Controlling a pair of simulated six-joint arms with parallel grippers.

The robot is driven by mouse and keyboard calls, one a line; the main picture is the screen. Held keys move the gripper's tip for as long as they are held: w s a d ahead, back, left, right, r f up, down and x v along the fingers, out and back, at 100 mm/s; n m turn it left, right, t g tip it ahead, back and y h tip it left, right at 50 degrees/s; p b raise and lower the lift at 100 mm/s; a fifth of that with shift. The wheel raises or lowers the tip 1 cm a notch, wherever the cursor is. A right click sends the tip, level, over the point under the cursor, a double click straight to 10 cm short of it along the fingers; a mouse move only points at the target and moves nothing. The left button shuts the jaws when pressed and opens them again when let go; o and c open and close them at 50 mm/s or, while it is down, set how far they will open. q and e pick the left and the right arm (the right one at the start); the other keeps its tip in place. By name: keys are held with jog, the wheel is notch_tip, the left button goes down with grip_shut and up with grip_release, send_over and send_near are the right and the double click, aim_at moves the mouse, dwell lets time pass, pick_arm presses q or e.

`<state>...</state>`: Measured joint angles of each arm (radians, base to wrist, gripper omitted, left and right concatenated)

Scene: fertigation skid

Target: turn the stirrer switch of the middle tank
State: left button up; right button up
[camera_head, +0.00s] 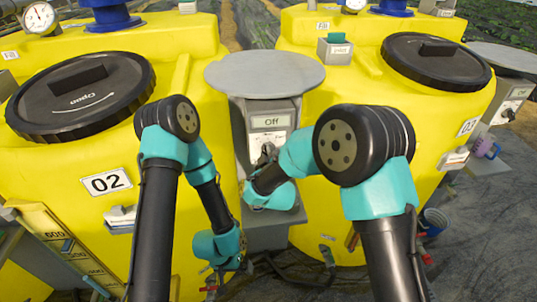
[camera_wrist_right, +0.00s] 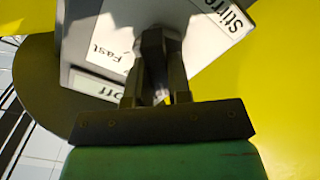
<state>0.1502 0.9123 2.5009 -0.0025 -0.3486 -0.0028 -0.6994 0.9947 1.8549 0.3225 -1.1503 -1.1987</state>
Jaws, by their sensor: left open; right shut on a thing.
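Yellow tank 02 (camera_head: 113,215) stands at the left with a black lid. A grey stirrer box (camera_head: 283,106) stands between it and tank 03, under a round grey plate, with an "Off" label facing the head camera. My right gripper (camera_head: 268,152) is at the front of this box. In the right wrist view my right gripper (camera_wrist_right: 155,62) is shut on a dark switch knob (camera_wrist_right: 152,42) on a white face reading "Stirrer", "Fast" and "Off". The knob's exact angle is hard to tell. My left gripper (camera_head: 228,270) is open, low in front of tank 02; its fingers show poorly.
Yellow tank 03 (camera_head: 418,135) stands at the right. Another switch box (camera_head: 510,107) is at the far right. Dark hoses lie on the floor between the tanks.

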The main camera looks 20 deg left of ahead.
grip_shut()
jog(key=shift+m, duration=0.3)
jog(key=m, duration=1.7)
jog(key=shift+w+d, duration=0.15)
jog(key=shift+d, duration=0.2)
jog(key=shift+m, duration=0.3)
